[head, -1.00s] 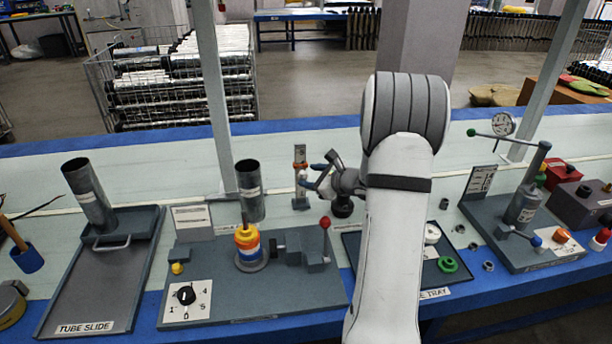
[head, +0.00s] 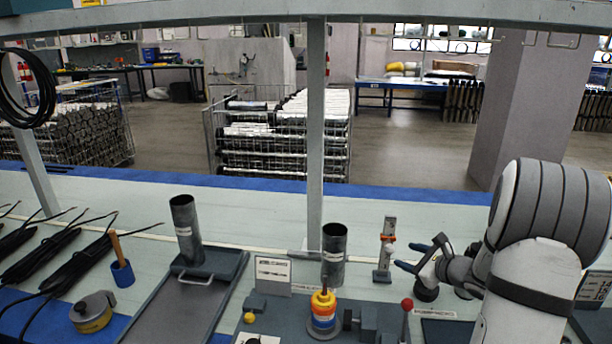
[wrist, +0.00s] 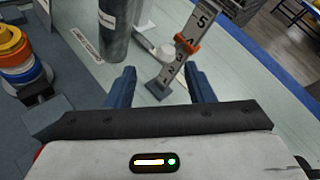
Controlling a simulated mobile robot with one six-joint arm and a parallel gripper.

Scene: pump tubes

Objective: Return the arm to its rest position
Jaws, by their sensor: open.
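My gripper (head: 421,257) is at the right of the head view, above the bench, with its blue fingers pointing left. In the wrist view my gripper (wrist: 160,88) shows two blue fingers spread apart with nothing between them. Beyond the fingertips stands a numbered upright gauge (wrist: 178,50) with an orange slider. It also stands just left of the fingers in the head view (head: 386,250). My arm is bent, and its large grey and white elbow fills the right side of the head view.
A grey tube (head: 334,255) stands behind stacked coloured rings (head: 323,308). A red-knobbed lever (head: 407,305) is near my gripper. Another tube (head: 186,230) stands on the slide tray (head: 175,310) at left.

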